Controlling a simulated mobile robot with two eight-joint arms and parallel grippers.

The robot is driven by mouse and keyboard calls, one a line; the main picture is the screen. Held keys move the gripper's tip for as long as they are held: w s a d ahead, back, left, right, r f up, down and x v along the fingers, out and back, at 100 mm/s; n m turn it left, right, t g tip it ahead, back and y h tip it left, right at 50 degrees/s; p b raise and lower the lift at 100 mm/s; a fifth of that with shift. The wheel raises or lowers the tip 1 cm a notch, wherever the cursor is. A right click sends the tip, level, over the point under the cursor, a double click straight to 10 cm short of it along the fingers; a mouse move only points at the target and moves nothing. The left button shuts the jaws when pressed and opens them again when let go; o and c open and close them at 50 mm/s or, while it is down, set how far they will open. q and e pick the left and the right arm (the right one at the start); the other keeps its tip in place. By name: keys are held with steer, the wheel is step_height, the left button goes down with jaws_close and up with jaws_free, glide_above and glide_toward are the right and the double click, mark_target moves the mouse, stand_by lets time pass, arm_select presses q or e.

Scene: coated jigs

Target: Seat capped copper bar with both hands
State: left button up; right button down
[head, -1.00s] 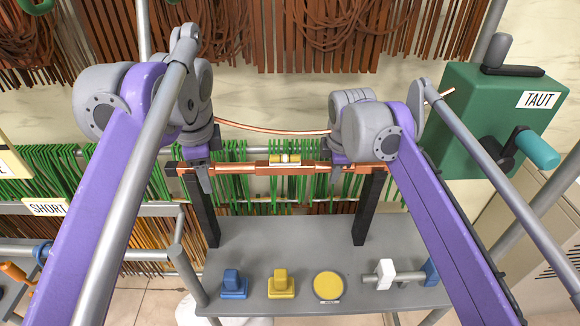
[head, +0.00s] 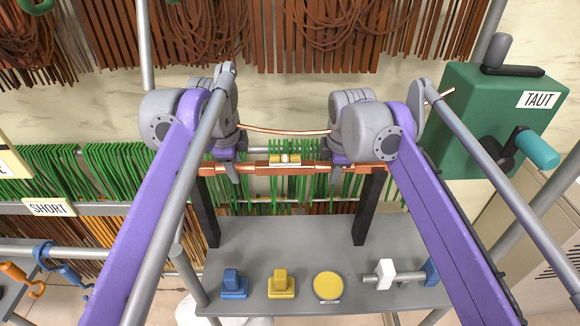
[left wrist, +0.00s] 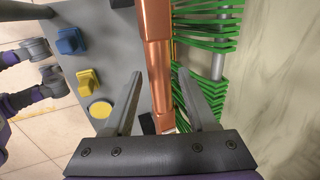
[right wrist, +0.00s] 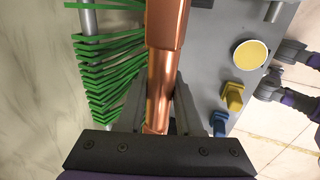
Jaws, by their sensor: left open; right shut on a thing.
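The copper bar (head: 310,168) lies level across two black posts, the left post (head: 206,215) and the right post (head: 368,208). A pale yellow piece (head: 285,159) sits at its middle. My left gripper (head: 232,174) is open near the bar's left part; in the left wrist view its fingers (left wrist: 158,103) stand apart with the bar (left wrist: 158,55) running between them. My right gripper (head: 338,165) is shut on the bar near the right post; the right wrist view shows the bar (right wrist: 165,70) between its fingers (right wrist: 158,108).
A grey shelf (head: 300,235) below carries a blue block (head: 233,284), a yellow block (head: 281,284), a round yellow pad (head: 327,286) and a white piece (head: 385,274). A green box (head: 480,120) labelled TAUT stands right. Green strips (head: 110,170) hang behind. A thin copper rod (head: 285,132) crosses behind my arms.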

arm_select(q)
steer(key=shift+x, duration=1.5)
steer(key=shift+c, duration=0.3)
jaws_close()
steer(key=shift+r, duration=0.25)
arm_select(e)
steer(key=shift+r, duration=0.2)
